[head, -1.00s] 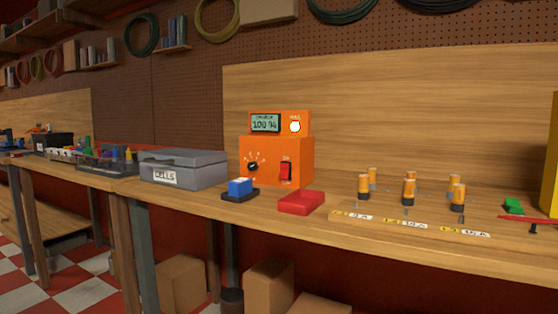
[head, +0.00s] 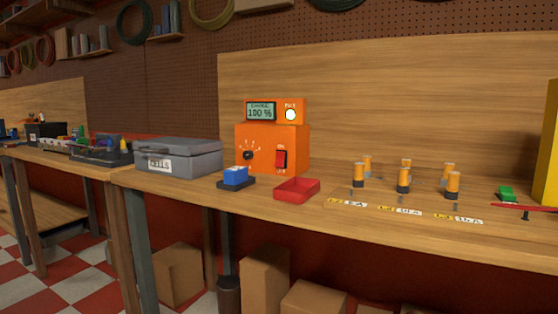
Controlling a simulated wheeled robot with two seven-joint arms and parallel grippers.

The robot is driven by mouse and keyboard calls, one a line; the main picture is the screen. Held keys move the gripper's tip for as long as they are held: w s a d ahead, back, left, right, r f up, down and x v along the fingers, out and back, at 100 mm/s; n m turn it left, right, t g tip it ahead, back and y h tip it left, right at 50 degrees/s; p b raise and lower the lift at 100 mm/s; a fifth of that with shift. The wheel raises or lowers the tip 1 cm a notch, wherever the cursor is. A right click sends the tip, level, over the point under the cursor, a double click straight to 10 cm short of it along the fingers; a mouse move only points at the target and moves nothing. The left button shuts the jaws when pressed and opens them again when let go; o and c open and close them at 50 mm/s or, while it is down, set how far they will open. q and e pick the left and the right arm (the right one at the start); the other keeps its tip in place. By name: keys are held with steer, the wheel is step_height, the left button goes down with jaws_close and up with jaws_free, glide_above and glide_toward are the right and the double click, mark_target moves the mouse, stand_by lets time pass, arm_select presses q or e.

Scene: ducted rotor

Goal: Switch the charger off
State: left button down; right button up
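The orange charger (head: 272,145) stands on the wooden bench near the middle of the head view. Its display (head: 260,111) reads 100 %, with a round white lamp or button (head: 290,115) to the right of it. A red rocker switch (head: 281,159) is on the lower right of its front, and a black dial (head: 248,155) is to the left of the switch. Which way the switch is tipped is too small to tell. Neither of my grippers shows in the view.
A blue block in a black holder (head: 236,177) and a red tray (head: 297,189) sit in front of the charger. A grey CELLS box (head: 178,156) is on the left. Several orange-and-black cylinders (head: 404,178) stand on the right. Cardboard boxes (head: 265,277) lie under the bench.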

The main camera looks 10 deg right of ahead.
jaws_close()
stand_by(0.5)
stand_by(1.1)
